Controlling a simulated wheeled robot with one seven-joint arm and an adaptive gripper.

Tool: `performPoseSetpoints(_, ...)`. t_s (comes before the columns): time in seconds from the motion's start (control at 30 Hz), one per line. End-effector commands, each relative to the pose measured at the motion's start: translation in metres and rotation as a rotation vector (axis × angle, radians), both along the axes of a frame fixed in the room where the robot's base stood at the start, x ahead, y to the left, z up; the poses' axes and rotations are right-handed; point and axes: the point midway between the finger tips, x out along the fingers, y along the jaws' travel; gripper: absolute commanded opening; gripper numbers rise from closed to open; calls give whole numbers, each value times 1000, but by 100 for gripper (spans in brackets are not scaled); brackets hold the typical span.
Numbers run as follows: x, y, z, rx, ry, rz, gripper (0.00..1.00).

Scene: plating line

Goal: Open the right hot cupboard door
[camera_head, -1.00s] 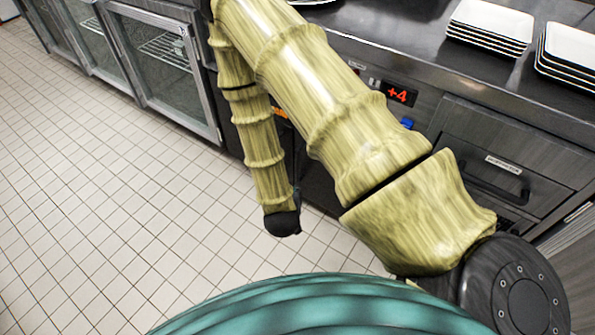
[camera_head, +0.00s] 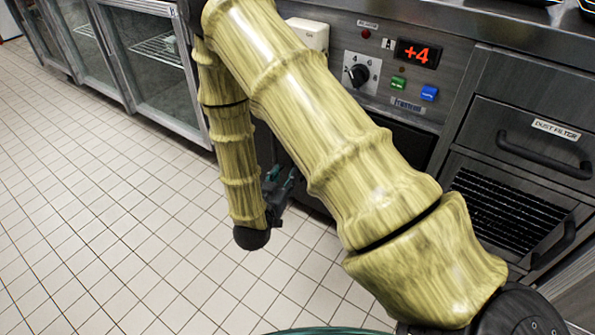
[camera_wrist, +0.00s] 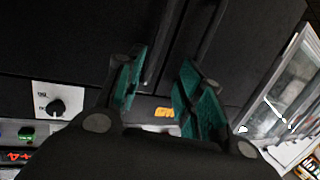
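The black hot cupboard front fills the upper wrist view, which looks upside down. Its door on the left of that picture, the right hot cupboard door (camera_wrist: 60,40), is flat and looks closed. Dark bar handles run slanted near the middle: one handle (camera_wrist: 163,40) lines up between my fingertips, and another handle (camera_wrist: 211,30) is to its right. My gripper (camera_wrist: 160,75) is open, with teal fingers apart and nothing seen gripped. I cannot tell whether the fingers reach around the handle. In the head view my gripper (camera_head: 278,185) is low before the cupboard, most of which my arm hides.
A control panel (camera_head: 380,70) with a dial and a red "+4" display is above the cupboard. A dust filter drawer (camera_head: 530,145) and a grille are at right. Glass-door cabinets (camera_head: 150,60) stand at left. The tiled floor (camera_head: 100,220) at left is clear.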

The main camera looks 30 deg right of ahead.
Motion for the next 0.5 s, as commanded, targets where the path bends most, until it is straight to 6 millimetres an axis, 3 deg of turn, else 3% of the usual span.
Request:
performPoseSetpoints(0.03,3,-1,-15,-13,-23,-13,37)
performPoseSetpoints(0.5,9,-6,-17,-97,-134,-101,37)
